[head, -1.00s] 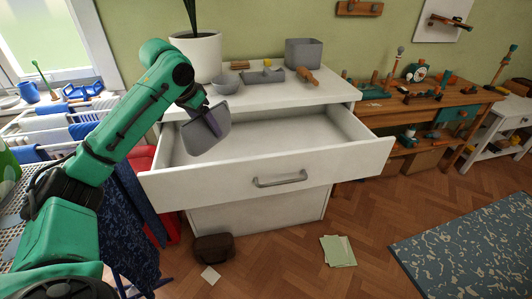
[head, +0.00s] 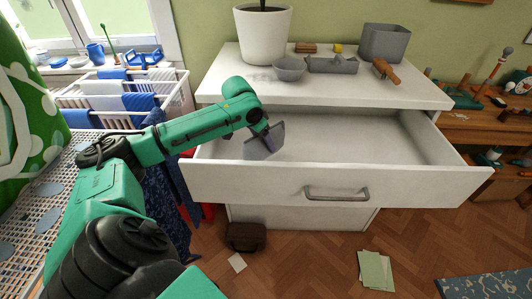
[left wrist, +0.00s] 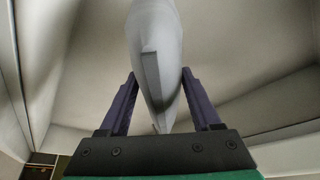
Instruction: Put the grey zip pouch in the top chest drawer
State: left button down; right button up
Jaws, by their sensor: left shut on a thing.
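The grey zip pouch (head: 255,151) hangs upright, slightly tilted, in the left part of the open top chest drawer (head: 412,187). My left gripper (head: 268,138) is shut on the pouch, pointing down into the drawer. In the left wrist view the pouch (left wrist: 154,45) is between the two purple fingers of my left gripper (left wrist: 158,78), with pale drawer walls around it. I cannot tell whether the pouch touches the drawer floor. The drawer is pulled well out and looks otherwise empty. My right gripper is not in view.
The white chest top (head: 330,88) carries a plant pot (head: 263,38), a grey bowl (head: 289,69), a grey bin (head: 385,43) and small items. A drying rack (head: 122,97) stands at left. A brown bag (head: 246,236) and green papers (head: 375,270) lie on the floor.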

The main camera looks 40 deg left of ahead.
aim_at(256, 137)
pick_arm(q)
notch_tip(256, 137, down, 3)
jog(key=shift+s+d+f, duration=0.1)
jog(key=shift+s+f, duration=0.05)
jog(key=shift+f, duration=0.4)
jog(key=shift+c, duration=0.4)
grip_release()
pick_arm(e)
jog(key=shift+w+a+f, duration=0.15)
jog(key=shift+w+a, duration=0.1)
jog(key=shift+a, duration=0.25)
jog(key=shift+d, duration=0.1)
pick_arm(q)
jog(key=shift+r, duration=0.3)
jog(key=v, duration=1.1)
jog(key=shift+s+r, duration=0.15)
jog(key=shift+s, duration=0.05)
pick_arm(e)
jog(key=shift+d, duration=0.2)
